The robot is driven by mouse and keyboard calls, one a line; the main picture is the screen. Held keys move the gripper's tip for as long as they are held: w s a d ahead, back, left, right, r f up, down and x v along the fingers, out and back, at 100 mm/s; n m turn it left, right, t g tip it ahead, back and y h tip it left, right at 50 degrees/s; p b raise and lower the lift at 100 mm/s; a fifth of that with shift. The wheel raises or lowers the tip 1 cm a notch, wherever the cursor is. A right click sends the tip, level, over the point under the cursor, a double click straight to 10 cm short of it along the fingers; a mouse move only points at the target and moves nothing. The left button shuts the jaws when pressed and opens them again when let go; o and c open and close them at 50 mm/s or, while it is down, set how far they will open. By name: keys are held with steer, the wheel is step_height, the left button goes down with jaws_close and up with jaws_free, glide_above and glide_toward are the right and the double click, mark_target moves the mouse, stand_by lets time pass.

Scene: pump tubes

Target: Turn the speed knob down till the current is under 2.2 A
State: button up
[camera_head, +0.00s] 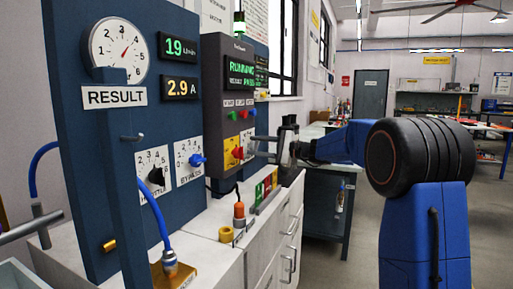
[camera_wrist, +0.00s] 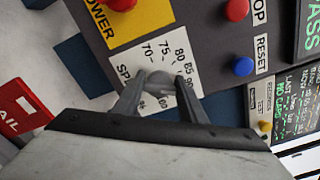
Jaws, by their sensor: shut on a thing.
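The grey speed knob (camera_wrist: 160,84) is in the middle of the wrist view, on a white dial plate (camera_wrist: 172,58) with numbers around it. My gripper (camera_wrist: 159,80) has its two fingers on either side of the knob and is shut on it. The fingers and knob hide part of the scale, so I cannot read the exact setting. In the head view my gripper (camera_head: 262,146) reaches the grey control panel (camera_head: 235,80) from the right. The current display (camera_head: 181,88) reads 2.9 A, and the flow display (camera_head: 180,48) above it reads 19 L/min.
Near the speed knob are a red power control (camera_wrist: 122,4), a red stop button (camera_wrist: 236,9) and a blue reset button (camera_wrist: 243,66). The panel screen (camera_head: 241,70) shows RUNNING. A black throttle knob (camera_head: 156,176) and blue bypass knob (camera_head: 197,160) sit on the blue board left.

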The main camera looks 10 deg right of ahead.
steer(key=o, duration=1.1)
steer(key=shift+c, duration=0.2)
steer(key=shift+d, duration=0.1)
steer(key=v, duration=1.7)
steer(key=shift+s+d, duration=0.1)
